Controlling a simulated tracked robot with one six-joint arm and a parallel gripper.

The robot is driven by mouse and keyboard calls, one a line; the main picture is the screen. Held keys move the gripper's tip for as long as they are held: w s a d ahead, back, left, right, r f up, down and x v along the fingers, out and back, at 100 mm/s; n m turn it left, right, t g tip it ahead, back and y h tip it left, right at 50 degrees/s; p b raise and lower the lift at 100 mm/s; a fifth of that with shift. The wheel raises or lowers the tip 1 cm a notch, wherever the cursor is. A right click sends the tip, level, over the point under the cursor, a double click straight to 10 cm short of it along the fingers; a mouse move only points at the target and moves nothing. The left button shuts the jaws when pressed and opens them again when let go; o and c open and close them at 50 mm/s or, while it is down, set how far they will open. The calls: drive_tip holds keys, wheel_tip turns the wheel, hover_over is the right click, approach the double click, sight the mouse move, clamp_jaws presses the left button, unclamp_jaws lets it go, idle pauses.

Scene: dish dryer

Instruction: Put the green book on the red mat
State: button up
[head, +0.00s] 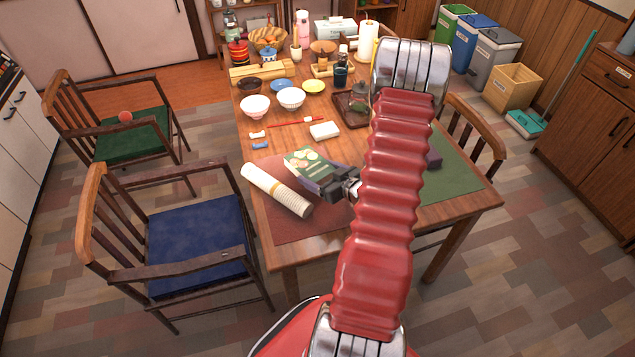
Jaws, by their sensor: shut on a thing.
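The green book (307,165) has a green cover with pale round pictures. My gripper (338,188) is shut on its near right edge. The book is over the back part of the red mat (300,228), at the table's near left. I cannot tell whether the book touches the mat or is held a little above it. My red arm hides part of the table to the right of the gripper.
A rolled cream mat (277,190) lies on the red mat's left side. A green mat (450,170) is at the right. The red mat's front part is bare.

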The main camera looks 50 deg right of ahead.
drive_tip(key=shift+f, duration=2.05)
drive_tip(key=o, duration=0.9)
drive_tip(key=shift+f, duration=0.1)
drive_tip(key=v, duration=1.2)
